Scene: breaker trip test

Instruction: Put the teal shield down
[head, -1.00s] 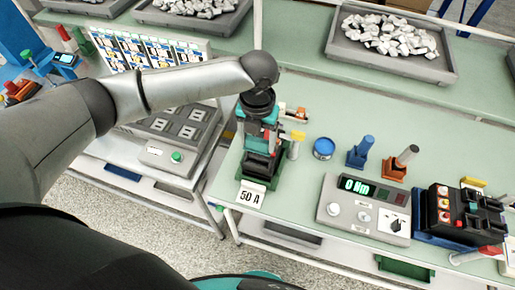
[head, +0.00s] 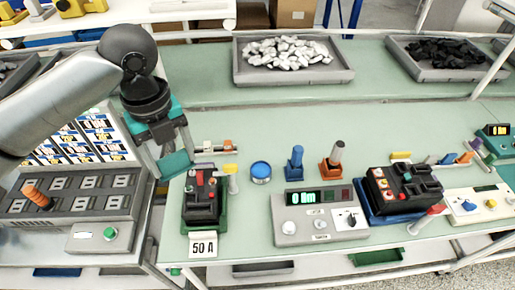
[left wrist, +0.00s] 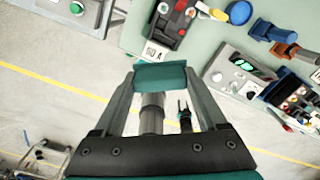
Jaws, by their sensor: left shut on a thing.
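The teal shield (head: 177,165) is a small curved teal plate. My left gripper (head: 171,152) is shut on it, with the shield between its fingertips. In the left wrist view the shield (left wrist: 160,76) spans the gap between the two fingers. The shield is in front of the left end of the green bench, left of the breaker (head: 203,198) marked 50 A, and apart from it. The breaker is dark with red parts and stands in a green holder. I cannot tell the shield's exact height. My right gripper is not in view.
A blue round tin (head: 260,172), a blue post (head: 295,162) and an orange-based post (head: 332,162) stand right of the breaker. A grey meter (head: 320,227) is in front of them. A panel with sockets (head: 75,203) is at left.

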